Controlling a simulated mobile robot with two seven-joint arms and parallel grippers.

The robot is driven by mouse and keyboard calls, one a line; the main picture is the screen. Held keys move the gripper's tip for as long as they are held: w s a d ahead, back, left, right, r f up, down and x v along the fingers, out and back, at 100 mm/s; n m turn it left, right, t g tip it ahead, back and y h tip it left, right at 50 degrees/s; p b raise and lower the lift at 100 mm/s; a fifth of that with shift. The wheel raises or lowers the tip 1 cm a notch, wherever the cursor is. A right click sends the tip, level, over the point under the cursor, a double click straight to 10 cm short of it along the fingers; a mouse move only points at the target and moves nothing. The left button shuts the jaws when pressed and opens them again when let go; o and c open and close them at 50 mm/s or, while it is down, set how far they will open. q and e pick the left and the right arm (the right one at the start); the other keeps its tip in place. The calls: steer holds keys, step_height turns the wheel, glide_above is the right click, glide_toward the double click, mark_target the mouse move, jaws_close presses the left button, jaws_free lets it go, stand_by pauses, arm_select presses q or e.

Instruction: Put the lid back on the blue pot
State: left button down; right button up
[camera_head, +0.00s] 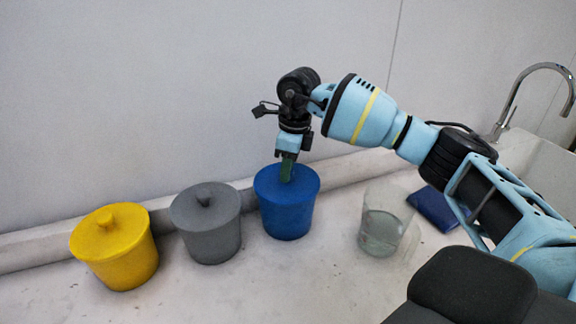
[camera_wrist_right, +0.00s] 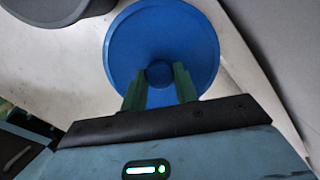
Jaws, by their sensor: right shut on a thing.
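The blue pot (camera_head: 287,213) stands upright on the counter to the right of the grey pot. Its blue lid (camera_head: 307,179) lies on top of it, level as far as I can see. My right gripper (camera_head: 287,172) points down from above and is shut on the lid's knob. In the right wrist view the round lid (camera_wrist_right: 192,30) shows from above, with the knob (camera_wrist_right: 159,73) between the green fingers of the gripper (camera_wrist_right: 159,84). The lid hides the pot's inside and rim. My left gripper is not in view.
A yellow pot (camera_head: 118,255) and a grey pot (camera_head: 208,235), both lidded, stand to the left. A clear cup (camera_head: 382,232) with some liquid stands to the right, near a dark blue flat item (camera_head: 436,210). A tap (camera_head: 520,95) and sink are at the far right.

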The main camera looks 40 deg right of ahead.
steer(key=o, duration=1.5)
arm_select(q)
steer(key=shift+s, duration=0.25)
arm_select(e)
steer(key=shift+o, duration=0.2)
steer(key=shift+r+p, duration=0.65)
steer(key=shift+r, duration=0.9)
steer(key=shift+r+p, duration=0.4)
steer(key=shift+r, duration=0.7)
steer(key=shift+r+p, duration=0.3)
steer(key=shift+r, duration=0.55)
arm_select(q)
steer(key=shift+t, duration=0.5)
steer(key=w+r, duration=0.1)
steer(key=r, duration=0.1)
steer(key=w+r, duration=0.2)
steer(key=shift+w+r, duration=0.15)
